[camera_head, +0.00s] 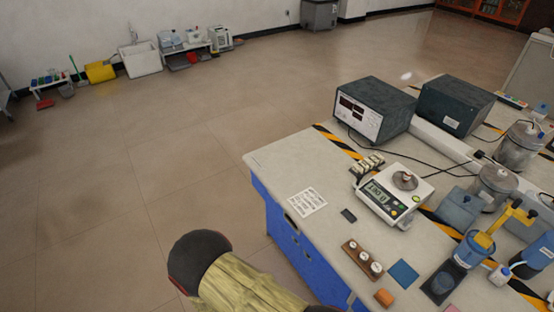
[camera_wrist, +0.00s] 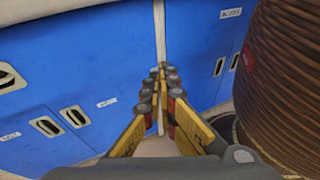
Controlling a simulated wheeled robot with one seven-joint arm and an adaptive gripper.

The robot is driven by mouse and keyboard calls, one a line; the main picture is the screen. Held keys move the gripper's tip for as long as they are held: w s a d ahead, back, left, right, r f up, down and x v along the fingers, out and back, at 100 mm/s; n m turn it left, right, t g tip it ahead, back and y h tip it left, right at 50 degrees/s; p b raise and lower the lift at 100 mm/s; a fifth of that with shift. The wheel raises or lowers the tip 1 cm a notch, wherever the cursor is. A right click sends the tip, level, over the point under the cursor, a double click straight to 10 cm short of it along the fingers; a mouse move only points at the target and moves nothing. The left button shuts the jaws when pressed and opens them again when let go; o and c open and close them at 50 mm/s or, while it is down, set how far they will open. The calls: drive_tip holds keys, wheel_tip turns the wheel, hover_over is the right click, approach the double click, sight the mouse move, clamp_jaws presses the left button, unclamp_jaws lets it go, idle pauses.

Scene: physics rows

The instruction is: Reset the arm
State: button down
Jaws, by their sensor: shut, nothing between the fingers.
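My gripper (camera_wrist: 162,72) shows in the wrist view with its yellow-and-grey fingers drawn together at the tips. It is shut and holds nothing. It points at the blue cabinet front (camera_wrist: 85,75) below the bench, with a pale vertical seam beyond the fingertips. In the head view part of my arm, with a dark rounded end and a yellowish cover, shows at the bottom, left of the bench. My gripper is not visible in the head view.
The bench (camera_head: 325,237) holds a balance (camera_head: 392,194), a dark instrument box (camera_head: 374,109), a wooden block with weights (camera_head: 362,257) and several containers. A brown ribbed cylinder (camera_wrist: 285,80) stands close at right in the wrist view. Open floor (camera_head: 120,190) lies left of the bench.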

wheel_tip(320, 180, up, 23)
drive_tip(key=s+m+g+y, duration=0.2)
drive_tip(key=m+g+y, duration=0.3)
drive_tip(key=m+y, duration=0.65)
drive_tip(key=s+d+r+m+t+y, duration=0.1)
drive_tip(key=d+r+m+t, duration=0.3)
drive_tip(key=r, duration=0.6)
drive_tip(key=s+d+r+m+t+y, duration=0.1)
drive_tip(key=d+r+m+t, duration=0.2)
drive_tip(key=d+r, duration=0.5)
drive_tip(key=shift+s+r+m+t+y, duration=0.2)
drive_tip(key=shift+r+m+t+y, duration=0.2)
drive_tip(key=shift+r+m, duration=0.45)
drive_tip(key=shift+d+r, duration=0.1)
drive_tip(key=shift+r, duration=0.05)
